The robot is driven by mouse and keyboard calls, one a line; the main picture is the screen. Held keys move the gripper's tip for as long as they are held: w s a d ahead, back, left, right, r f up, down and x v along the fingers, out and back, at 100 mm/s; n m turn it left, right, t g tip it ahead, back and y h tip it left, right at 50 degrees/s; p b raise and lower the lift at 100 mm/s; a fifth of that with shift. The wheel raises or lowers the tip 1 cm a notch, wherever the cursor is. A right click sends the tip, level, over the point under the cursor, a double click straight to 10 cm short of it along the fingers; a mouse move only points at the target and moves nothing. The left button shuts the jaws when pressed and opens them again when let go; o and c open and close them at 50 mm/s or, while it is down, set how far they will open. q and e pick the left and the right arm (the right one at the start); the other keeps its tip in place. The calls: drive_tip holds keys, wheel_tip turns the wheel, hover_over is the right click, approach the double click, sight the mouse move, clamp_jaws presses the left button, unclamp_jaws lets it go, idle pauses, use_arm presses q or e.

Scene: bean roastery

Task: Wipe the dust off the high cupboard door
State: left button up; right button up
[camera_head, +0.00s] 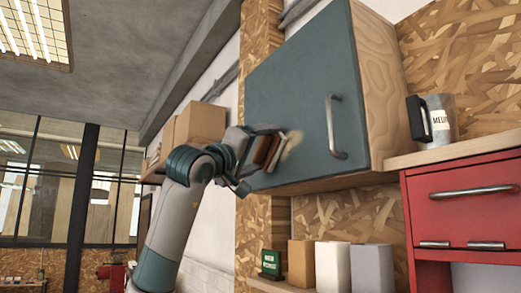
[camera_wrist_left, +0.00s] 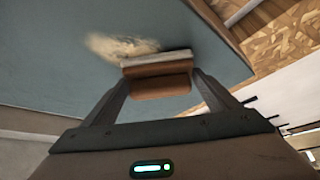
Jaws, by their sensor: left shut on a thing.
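The high cupboard door (camera_head: 302,92) is a blue-grey panel with a metal handle (camera_head: 336,127) on its right side. A pale tan dust patch (camera_head: 293,142) lies low on the door, and it also shows in the left wrist view (camera_wrist_left: 112,46). My left gripper (camera_head: 262,153) is shut on a brown block-shaped wiper with a pale pad (camera_wrist_left: 157,75), at the door's lower left. The pad is at the edge of the dust patch; I cannot tell whether it touches the door. My right gripper is not in view.
A labelled jug (camera_head: 440,120) stands on the wooden shelf right of the cupboard, above a red drawer unit (camera_head: 462,199). Several boxes and bags (camera_head: 332,265) stand below the cupboard. Cardboard boxes (camera_head: 200,122) sit on a shelf behind my arm.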

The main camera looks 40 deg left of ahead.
sight(274, 145)
use_arm(q)
drive_tip(key=shift+w+d, duration=0.1)
drive_tip(key=shift+w, duration=0.1)
drive_tip(key=shift+s+d, duration=0.3)
drive_tip(key=shift+d, duration=0.6)
drive_tip(key=shift+s+d, duration=0.3)
drive_tip(key=shift+d, duration=0.55)
drive_tip(key=shift+s+d, duration=0.2)
drive_tip(key=shift+d, duration=0.7)
drive_tip(key=shift+s+d, duration=0.2)
drive_tip(key=shift+d, duration=0.65)
drive_tip(key=shift+s+d, duration=0.25)
drive_tip(key=shift+d, duration=0.65)
drive_tip(key=shift+s+d, duration=0.25)
drive_tip(key=shift+d, duration=0.65)
